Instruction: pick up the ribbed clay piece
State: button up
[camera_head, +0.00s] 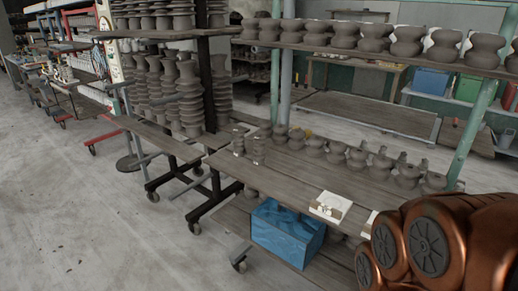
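Several tall ribbed clay pieces (190,98) stand upright, close together, on a wooden shelf of the left rack. Two small dark, ribbed-looking clay pieces, one farther left (238,141) and one just right of it (259,149), stand at the left end of the wooden table shelf (283,180). I cannot tell which of these is the task's piece. My copper-coloured arm fills the lower right corner. My gripper is not in view.
Several rounded clay pots (358,155) line the back of the table shelf. A white box (330,206) lies near its front edge. A blue crate (288,234) sits below. Wheeled racks and a green post (470,130) are obstacles. The floor (80,220) at left is clear.

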aim_at(260, 141)
jog(key=k, duration=0.6)
jog(key=z, duration=0.3)
jog(key=i, duration=1.65)
jog(key=u, duration=1.3)
jog(key=i, duration=0.3)
jog(key=u, duration=0.2)
